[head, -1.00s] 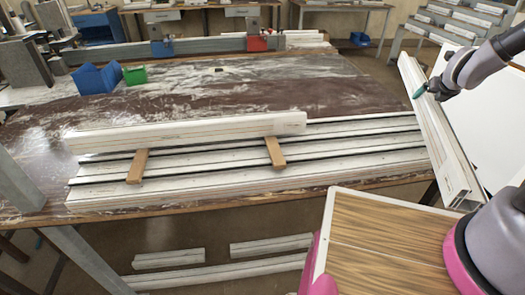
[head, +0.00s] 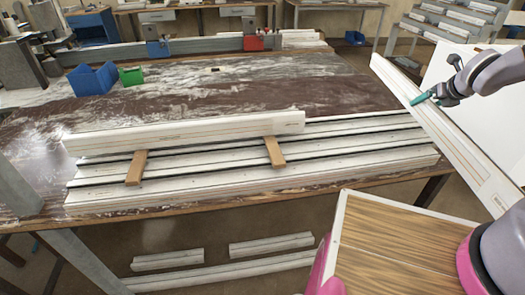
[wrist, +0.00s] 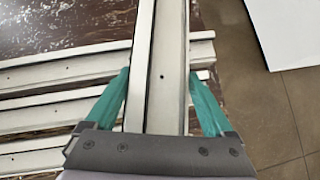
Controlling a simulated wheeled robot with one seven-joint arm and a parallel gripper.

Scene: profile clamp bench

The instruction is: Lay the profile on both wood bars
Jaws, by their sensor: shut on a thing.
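The long white profile (head: 450,139) is held at an angle off the right end of the bench, running from upper left to lower right. My gripper (head: 437,95) is shut on it. In the wrist view the teal fingers of my gripper (wrist: 165,100) sit on either side of the profile (wrist: 165,45). The two wood bars, left (head: 136,168) and right (head: 274,151), lie across the white slats on the bench. Another white profile (head: 185,132) lies along the back of the slats, beside the far ends of the bars.
A blue clamp (head: 158,48) and a red clamp (head: 254,42) sit on a rail behind. A white panel (head: 492,85) stands at the right. The bench middle is mostly clear.

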